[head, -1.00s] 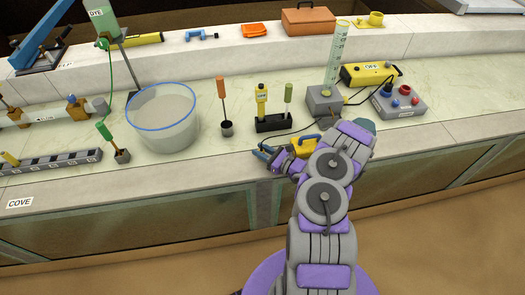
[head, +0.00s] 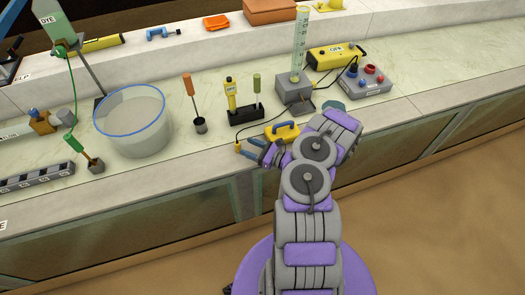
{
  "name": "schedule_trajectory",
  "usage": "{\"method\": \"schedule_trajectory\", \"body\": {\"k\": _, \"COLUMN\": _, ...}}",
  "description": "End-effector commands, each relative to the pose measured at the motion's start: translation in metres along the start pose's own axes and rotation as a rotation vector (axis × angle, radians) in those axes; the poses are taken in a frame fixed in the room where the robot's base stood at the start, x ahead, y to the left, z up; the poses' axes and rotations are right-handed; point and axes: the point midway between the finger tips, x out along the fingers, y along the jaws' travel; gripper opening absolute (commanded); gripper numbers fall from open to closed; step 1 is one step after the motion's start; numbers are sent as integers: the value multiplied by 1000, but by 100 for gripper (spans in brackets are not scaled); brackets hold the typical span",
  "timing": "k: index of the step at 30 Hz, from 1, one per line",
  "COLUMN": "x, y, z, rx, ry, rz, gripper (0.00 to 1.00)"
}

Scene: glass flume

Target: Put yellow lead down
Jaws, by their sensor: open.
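The yellow lead (head: 238,148) shows as a small yellow end on the pale counter, near its front edge. Its thin black cable curves back to the right toward the grey block (head: 294,88) under the clear cylinder. My gripper (head: 253,150), with blue-grey fingers, is open low over the counter edge, just right of the yellow end. I cannot tell whether a finger still touches it. A yellow block with a blue handle (head: 283,132) sits right behind my gripper and is partly hidden by my arm.
A black holder (head: 246,116) with a yellow meter and a green-handled tool stands behind. A small cup (head: 199,125) with an orange-handled tool and a blue-rimmed tub (head: 134,138) stand left. A grey control box (head: 364,82) is at right. The counter front between tub and gripper is clear.

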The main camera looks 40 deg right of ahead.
Motion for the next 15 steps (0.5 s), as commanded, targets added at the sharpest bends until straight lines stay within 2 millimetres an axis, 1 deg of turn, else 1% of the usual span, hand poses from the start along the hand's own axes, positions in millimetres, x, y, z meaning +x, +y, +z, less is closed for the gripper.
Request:
{"method": "schedule_trajectory", "body": {"k": 1, "x": -12, "y": -2, "z": 2, "rx": 1, "ry": 1, "rz": -6, "gripper": 56}}
{"method": "schedule_trajectory", "body": {"k": 3, "x": -26, "y": -2, "z": 2, "rx": -1, "ry": 1, "rz": -4, "gripper": 56}}
{"method": "schedule_trajectory", "body": {"k": 7, "x": -46, "y": -1, "z": 2, "rx": -1, "ry": 0, "rz": -4, "gripper": 56}}
{"method": "schedule_trajectory", "body": {"k": 12, "x": -60, "y": 2, "z": 2, "rx": -4, "ry": 2, "rz": 0, "gripper": 56}}
{"method": "schedule_trajectory", "body": {"k": 15, "x": -58, "y": 5, "z": 8, "rx": -12, "ry": -4, "rz": 18, "gripper": 56}}
